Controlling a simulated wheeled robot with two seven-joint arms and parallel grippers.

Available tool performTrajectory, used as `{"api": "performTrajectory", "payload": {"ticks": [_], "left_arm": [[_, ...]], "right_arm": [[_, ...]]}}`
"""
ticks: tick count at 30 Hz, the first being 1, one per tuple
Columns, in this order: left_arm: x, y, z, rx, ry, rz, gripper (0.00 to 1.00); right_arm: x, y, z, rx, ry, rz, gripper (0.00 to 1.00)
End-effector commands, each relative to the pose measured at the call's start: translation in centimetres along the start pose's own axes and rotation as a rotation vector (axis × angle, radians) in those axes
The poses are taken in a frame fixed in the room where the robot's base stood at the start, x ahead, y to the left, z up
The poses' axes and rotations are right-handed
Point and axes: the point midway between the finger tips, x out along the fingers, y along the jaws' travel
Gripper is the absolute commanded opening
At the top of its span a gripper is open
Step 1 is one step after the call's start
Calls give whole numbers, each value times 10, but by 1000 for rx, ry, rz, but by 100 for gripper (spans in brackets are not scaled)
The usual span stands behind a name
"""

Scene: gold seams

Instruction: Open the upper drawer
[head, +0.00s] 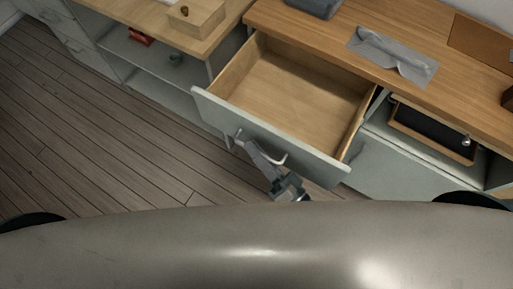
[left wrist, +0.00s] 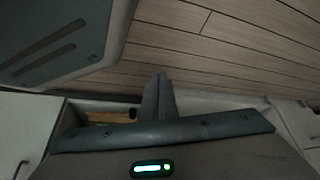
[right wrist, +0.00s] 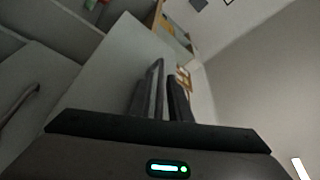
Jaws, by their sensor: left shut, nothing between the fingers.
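The upper drawer (head: 290,95) of the grey cabinet is pulled well out, and its wooden inside is empty. Its grey front (head: 315,165) carries a silver bar handle (head: 278,160). My right gripper (head: 252,148) is at this handle, with its fingers reaching to the drawer front. In the right wrist view, the fingers of my right gripper (right wrist: 166,88) stand apart beside the pale drawer front (right wrist: 118,60); whether they press on the handle is unclear. My left gripper (left wrist: 158,95) is shut and empty, pointing towards the floor; it is hidden in the head view.
The wooden countertop (head: 335,40) holds a grey cloth-like item (head: 393,55) behind the drawer. An open shelf with a dark framed panel (head: 430,130) is to the right. A second counter with a wooden box (head: 197,16) stands left. The plank floor (head: 110,150) is clear at left.

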Motion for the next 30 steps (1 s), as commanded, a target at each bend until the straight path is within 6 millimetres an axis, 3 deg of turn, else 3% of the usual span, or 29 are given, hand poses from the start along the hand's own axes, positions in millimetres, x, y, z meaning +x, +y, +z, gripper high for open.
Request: {"api": "performTrajectory", "payload": {"ticks": [19,26,30], "left_arm": [[1,0,2,-1,-7,0,0],[4,-2,3,-5,-29,-3,0],[2,-10,15,-6,-73,-11,0]], "right_arm": [[-5,0,0,1,0,0,17],[-29,2,1,1,-2,1,17],[-54,2,2,1,-3,1,17]]}}
